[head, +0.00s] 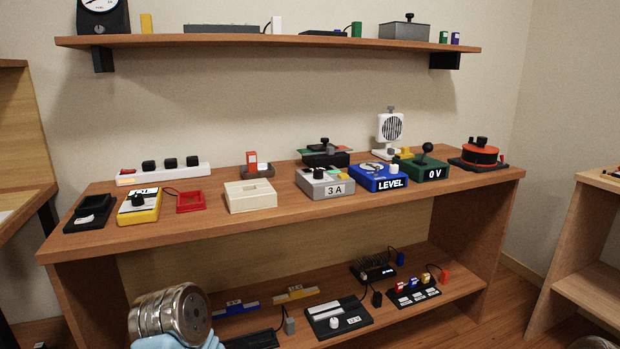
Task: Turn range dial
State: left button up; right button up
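A yellow meter (139,206) stands at the left of the tabletop, with a white face and a black round dial (138,199). A grey box (325,184) marked "3 A" stands near the middle and also has a black knob (319,173) on top. I cannot read any "range" label, so I cannot tell which dial bears that name. Part of my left arm (170,314) shows at the bottom left, below and in front of the table edge. Neither gripper's fingers are in view, and nothing of mine touches the dials.
On the wooden table (220,221) are a black tray (90,213), a red frame (190,202), a cream box (250,196), a blue "LEVEL" box (378,178) and a green "0 V" box (424,168). A shelf (270,41) hangs above. More devices lie on the lower shelf.

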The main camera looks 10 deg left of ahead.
aim_at(137, 199)
jog(key=j+u, duration=0.1)
jog(key=u, duration=1.3)
